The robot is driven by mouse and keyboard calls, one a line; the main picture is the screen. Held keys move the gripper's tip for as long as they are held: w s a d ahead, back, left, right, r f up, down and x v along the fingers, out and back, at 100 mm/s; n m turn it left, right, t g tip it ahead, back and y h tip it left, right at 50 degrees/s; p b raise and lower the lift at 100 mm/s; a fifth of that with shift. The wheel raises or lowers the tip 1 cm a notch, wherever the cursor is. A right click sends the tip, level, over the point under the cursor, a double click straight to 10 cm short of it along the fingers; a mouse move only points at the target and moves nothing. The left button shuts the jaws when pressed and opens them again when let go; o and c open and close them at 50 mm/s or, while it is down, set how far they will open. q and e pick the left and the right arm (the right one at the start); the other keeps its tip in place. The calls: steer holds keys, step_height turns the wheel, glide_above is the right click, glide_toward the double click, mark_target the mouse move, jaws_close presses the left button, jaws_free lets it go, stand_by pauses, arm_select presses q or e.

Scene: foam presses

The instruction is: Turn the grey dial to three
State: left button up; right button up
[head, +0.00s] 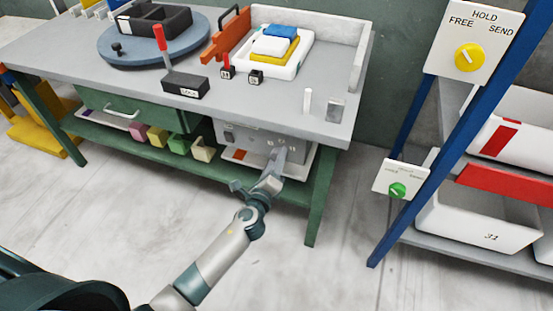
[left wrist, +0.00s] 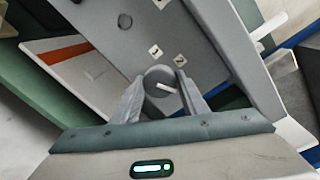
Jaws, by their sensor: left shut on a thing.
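The grey dial (left wrist: 158,98) is a round knob with a white pointer line, on the front of a grey box (head: 232,134) under the worktable. In the left wrist view the pointer aims right and slightly down. In the head view the gripper hides the dial. My right gripper is not in view.
The worktable (head: 60,53) stands over a lower shelf with several coloured blocks (head: 178,143). A green drawer (head: 137,113) is left of the box. A blue-framed rack (head: 402,215) stands at the right, with a yellow knob (head: 469,58) and a green knob (head: 398,190). The floor in front is clear.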

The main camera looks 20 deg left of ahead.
arm_select(q)
steer(key=shift+s+f, duration=0.1)
steer(key=shift+f, duration=0.1)
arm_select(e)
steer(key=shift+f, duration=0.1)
arm_select(q)
steer(key=o, duration=1)
steer(key=shift+r, duration=0.1)
steer(key=shift+s+r+b, duration=0.2)
steer(key=shift+s+b, duration=0.05)
steer(key=shift+s, duration=2.65)
steer(key=shift+s+r+b, duration=0.25)
steer(key=shift+s+b, duration=0.05)
steer(key=shift+s, duration=2.55)
steer(key=shift+s+r+b, duration=0.2)
steer(key=shift+s+b, duration=0.05)
steer(key=shift+s, duration=2.65)
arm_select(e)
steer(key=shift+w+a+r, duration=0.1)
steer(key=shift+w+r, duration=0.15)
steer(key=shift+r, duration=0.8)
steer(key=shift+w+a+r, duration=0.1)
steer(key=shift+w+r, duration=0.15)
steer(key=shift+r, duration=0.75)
arm_select(q)
steer(key=shift+f, duration=0.1)
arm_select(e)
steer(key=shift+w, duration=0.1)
